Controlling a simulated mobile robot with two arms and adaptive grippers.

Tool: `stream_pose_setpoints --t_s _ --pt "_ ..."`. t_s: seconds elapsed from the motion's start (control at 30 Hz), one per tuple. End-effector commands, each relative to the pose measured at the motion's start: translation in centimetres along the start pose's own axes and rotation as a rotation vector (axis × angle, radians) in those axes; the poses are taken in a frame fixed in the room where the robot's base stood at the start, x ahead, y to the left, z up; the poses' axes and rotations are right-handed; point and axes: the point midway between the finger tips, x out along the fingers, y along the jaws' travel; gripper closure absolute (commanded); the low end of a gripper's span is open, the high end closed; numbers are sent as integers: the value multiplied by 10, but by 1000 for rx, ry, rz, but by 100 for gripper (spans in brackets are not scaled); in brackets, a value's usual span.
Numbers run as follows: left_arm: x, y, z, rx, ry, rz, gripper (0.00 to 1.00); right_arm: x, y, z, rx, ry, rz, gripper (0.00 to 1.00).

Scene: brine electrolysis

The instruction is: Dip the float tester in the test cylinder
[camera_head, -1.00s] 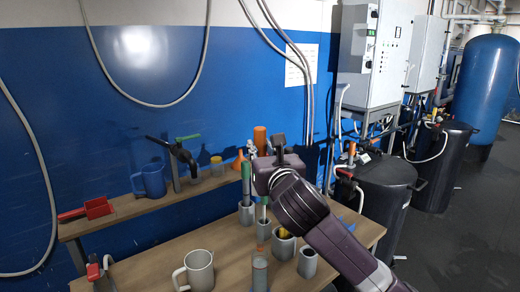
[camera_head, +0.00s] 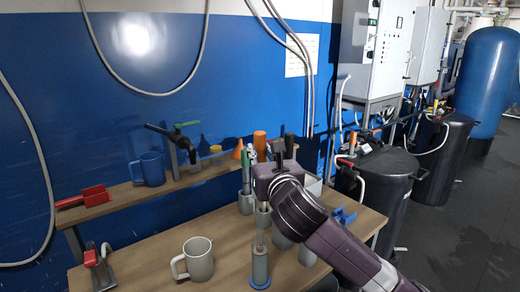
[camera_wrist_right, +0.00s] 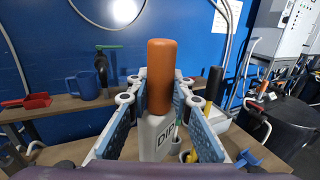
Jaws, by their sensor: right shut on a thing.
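My right gripper (camera_head: 270,172) is shut on the float tester, whose orange handle (camera_head: 259,144) stands upright above it. In the right wrist view the orange handle (camera_wrist_right: 160,75) and a white part lettered "DIP" (camera_wrist_right: 158,136) show between the blue-padded fingers (camera_wrist_right: 160,115). The test cylinder (camera_head: 260,268), grey and clear with a blue foot, stands on the bench below the gripper. A thin pale part (camera_head: 260,237) shows at its top; I cannot tell how deep it sits. My left gripper is not in view.
A grey mug (camera_head: 197,259) stands left of the cylinder. Grey cups (camera_head: 246,203) stand behind it, and a blue holder (camera_head: 343,216) lies at the right. A shelf behind holds a blue jug (camera_head: 151,169) and a red scoop (camera_head: 95,195).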

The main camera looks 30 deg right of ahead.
Motion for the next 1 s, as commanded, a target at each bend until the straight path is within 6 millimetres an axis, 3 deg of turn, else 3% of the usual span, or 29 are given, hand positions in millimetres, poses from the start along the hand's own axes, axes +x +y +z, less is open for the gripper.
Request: stream_pose_setpoints --t_s 1.0 --pt "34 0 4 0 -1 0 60 0 0 -63 -2 0 -1 100"
